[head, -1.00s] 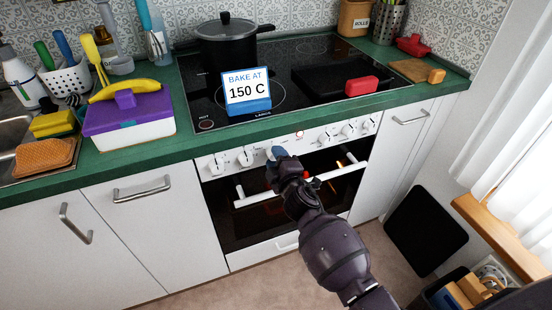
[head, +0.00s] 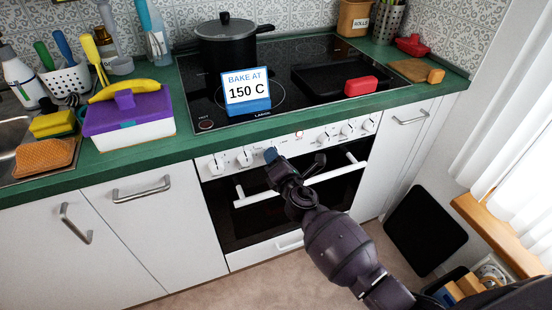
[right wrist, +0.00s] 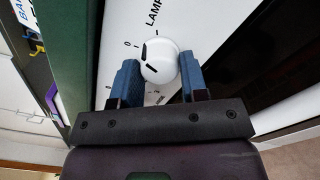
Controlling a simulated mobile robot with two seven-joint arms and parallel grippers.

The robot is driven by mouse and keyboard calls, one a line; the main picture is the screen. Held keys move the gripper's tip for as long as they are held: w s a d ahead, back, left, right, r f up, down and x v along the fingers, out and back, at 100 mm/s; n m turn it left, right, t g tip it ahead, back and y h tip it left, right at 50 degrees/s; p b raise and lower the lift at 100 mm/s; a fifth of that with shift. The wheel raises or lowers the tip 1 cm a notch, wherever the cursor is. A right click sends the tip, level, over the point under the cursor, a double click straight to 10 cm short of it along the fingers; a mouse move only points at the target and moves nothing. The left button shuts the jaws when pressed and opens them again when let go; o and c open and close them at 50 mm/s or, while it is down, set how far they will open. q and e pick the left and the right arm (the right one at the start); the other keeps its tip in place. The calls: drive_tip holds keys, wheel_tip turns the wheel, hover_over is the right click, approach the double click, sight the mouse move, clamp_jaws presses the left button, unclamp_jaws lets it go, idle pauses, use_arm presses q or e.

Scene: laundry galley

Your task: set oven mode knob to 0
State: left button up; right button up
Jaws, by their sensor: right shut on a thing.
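The oven's control panel (head: 228,164) is white, with a row of white knobs. My right gripper (head: 271,155) is at the third knob from the left and covers it in the head view. In the right wrist view, the white knob (right wrist: 160,61) sits between the two blue fingertips of the gripper (right wrist: 158,80), which is shut on it. Dark marks show on the knob's left side, near the printed 0 on the panel. I cannot tell exactly which mark the pointer lines up with. My left gripper is not in view.
The white oven door handle (head: 245,200) runs just below the panel, close under my arm. The green counter edge (head: 180,153) is above. A sign reading BAKE AT 150 C (head: 246,90) stands on the hob. A black pot (head: 226,45) stands behind.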

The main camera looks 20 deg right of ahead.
drive_tip(key=shift+n+p, duration=0.3)
drive_tip(key=shift+n, duration=1.8)
drive_tip(key=o, duration=0.9)
drive_tip(key=shift+s, duration=0.1)
drive_tip(key=s, duration=1)
drive_tip(key=shift+s+d+p, duration=0.2)
drive_tip(key=shift+s+p, duration=0.15)
drive_tip(key=shift+p, duration=0.1)
